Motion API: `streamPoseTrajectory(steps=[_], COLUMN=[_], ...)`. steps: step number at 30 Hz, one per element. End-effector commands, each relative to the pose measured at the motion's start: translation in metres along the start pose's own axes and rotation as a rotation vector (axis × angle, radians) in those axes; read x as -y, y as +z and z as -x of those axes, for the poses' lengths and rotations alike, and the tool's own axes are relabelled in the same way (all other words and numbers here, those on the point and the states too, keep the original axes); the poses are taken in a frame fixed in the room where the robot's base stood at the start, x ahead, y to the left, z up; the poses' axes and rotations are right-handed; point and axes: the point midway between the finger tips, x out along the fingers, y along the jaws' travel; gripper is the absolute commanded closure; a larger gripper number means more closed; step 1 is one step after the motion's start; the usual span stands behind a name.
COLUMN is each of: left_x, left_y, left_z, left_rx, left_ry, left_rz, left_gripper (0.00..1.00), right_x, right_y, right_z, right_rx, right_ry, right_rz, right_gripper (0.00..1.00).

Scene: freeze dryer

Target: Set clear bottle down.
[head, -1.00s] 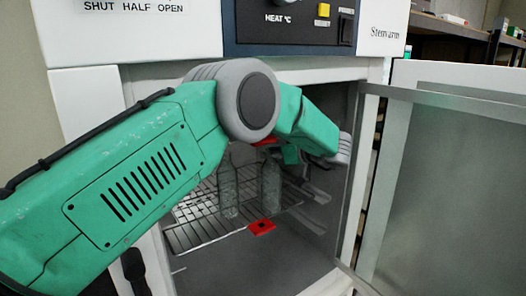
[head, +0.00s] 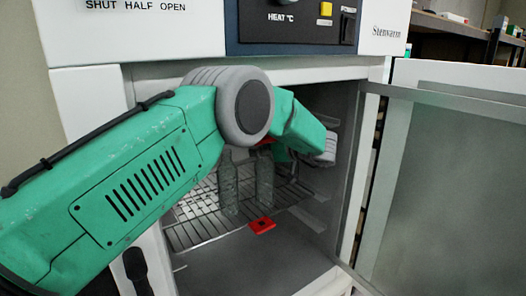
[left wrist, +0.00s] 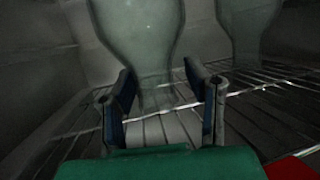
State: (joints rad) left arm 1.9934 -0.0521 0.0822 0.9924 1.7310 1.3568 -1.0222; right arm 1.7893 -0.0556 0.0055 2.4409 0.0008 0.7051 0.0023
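Two clear bottles stand upright on the wire rack (head: 190,237) inside the freeze dryer chamber: a left bottle (head: 228,188) and a right bottle (head: 264,180). My left arm reaches into the chamber, and its elbow and wrist hide most of the gripper in the head view. In the left wrist view one clear bottle (left wrist: 140,25) is straight ahead, its narrow part between the two fingers of my left gripper (left wrist: 158,72). Gaps show beside it, so the fingers look open. The other bottle (left wrist: 250,25) is to the right there. My right gripper is not in view.
A red square marker (head: 262,226) sits at the rack's front edge. The chamber door (head: 450,190) stands open on the right. The control panel (head: 290,25) is above the opening. Chamber walls are close around my wrist.

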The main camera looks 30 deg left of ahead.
Motion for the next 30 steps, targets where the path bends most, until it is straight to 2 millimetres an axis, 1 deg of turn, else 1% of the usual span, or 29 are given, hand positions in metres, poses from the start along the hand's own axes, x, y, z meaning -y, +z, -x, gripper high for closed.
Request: streamPoseTrajectory(steps=[1,4,7,11,15,18,21,25,30], left_x=[0.001,0.001,0.0,0.0,0.0,0.0,0.0,0.0,0.0], left_y=[-0.001,-0.005,-0.004,-0.004,-0.003,-0.003,-0.003,-0.003,-0.003], left_z=[-0.003,-0.001,0.011,0.037,0.069,0.089,0.104,0.116,0.121], left_rx=[-0.001,-0.001,0.0,0.0,0.0,0.0,0.0,0.0,0.0], left_ry=[-0.004,-0.003,-0.001,0.003,0.002,0.002,0.001,0.0,0.0], left_rz=[0.001,0.002,0.001,0.001,0.0,0.0,0.0,-0.001,-0.001], left_gripper=[0.57,0.57,0.57,0.57,0.57,0.57,0.57,0.57,0.57], right_x=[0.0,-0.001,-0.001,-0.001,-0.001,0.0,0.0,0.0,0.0], right_y=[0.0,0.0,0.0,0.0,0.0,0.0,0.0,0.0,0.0], right_z=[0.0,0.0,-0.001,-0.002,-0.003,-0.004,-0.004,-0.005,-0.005], right_rx=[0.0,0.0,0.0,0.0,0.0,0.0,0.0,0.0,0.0], right_ry=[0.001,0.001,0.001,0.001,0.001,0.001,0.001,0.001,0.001], right_rz=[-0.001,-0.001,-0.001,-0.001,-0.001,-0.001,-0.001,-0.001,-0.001], right_gripper=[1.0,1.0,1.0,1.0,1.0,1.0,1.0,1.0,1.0])
